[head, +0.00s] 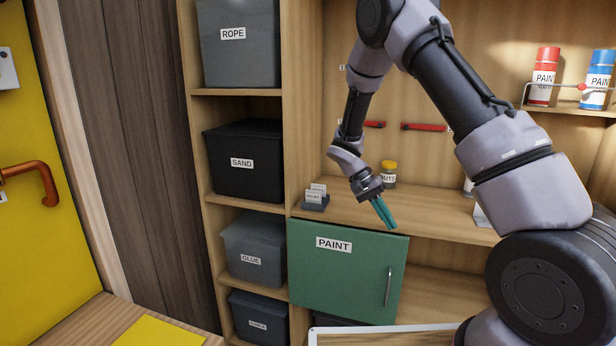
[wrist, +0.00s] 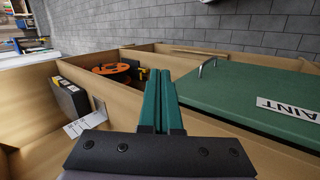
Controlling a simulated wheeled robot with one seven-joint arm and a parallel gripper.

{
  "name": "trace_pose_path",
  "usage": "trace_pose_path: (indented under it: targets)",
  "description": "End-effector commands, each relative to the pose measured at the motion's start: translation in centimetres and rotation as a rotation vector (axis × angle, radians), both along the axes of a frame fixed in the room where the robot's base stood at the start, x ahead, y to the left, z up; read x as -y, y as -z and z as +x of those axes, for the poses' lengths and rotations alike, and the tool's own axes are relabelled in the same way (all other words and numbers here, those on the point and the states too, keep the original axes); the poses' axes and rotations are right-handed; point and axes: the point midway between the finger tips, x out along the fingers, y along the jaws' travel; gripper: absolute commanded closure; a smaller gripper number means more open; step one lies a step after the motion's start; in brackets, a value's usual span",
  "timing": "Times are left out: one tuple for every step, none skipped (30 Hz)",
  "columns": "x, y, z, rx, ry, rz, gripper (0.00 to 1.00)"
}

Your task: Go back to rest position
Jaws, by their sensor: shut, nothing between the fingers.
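My gripper (head: 384,212) has teal fingers that are closed together and hold nothing. In the head view it hangs in front of the wooden workbench shelf (head: 440,210), just above the top edge of the green PAINT cabinet door (head: 345,275). In the wrist view my gripper (wrist: 161,90) points out from the bottom middle, with the green PAINT door (wrist: 250,95) to its right. The door is shown with a metal handle and a white label. My arm reaches in from the right of the head view.
Bins labelled ROPE (head: 238,55), SAND (head: 240,175) and GLUE (head: 250,255) fill the left shelves. A yellow-lidded jar (head: 389,174) and a small card holder (head: 315,200) stand on the shelf near my gripper. Red (head: 543,78) and blue (head: 597,80) paint cans stand upper right.

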Motion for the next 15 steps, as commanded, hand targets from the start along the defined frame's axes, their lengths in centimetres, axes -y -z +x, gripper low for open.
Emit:
trace_pose_path:
  targets:
    - [0.2, -2.5, -0.2, 0.027, 0.012, 0.057, 1.00]
    - [0.2, -3.7, -0.5, 0.040, 0.016, 0.090, 1.00]
    - [0.3, -5.3, -0.8, 0.058, 0.020, 0.131, 1.00]
    - [0.4, -6.4, -1.1, 0.073, 0.021, 0.162, 1.00]
    - [0.5, -7.6, -1.3, 0.089, 0.023, 0.193, 1.00]
    - [0.6, -9.1, -1.8, 0.110, 0.023, 0.232, 1.00]
    - [0.7, -10.2, -2.1, 0.127, 0.024, 0.261, 1.00]
    - [0.8, -11.4, -2.5, 0.146, 0.021, 0.290, 1.00]
    - [1.0, -12.8, -3.1, 0.169, 0.018, 0.326, 1.00]
    - [1.1, -13.9, -3.5, 0.190, 0.017, 0.353, 1.00]
    - [1.2, -14.9, -4.0, 0.210, 0.012, 0.379, 1.00]
    - [1.4, -16.3, -4.6, 0.238, 0.008, 0.412, 1.00]
    - [1.5, -17.3, -5.1, 0.260, 0.004, 0.437, 1.00]
    - [1.6, -18.3, -5.6, 0.282, -0.003, 0.461, 1.00]
    - [1.7, -19.5, -6.4, 0.313, -0.011, 0.489, 1.00]
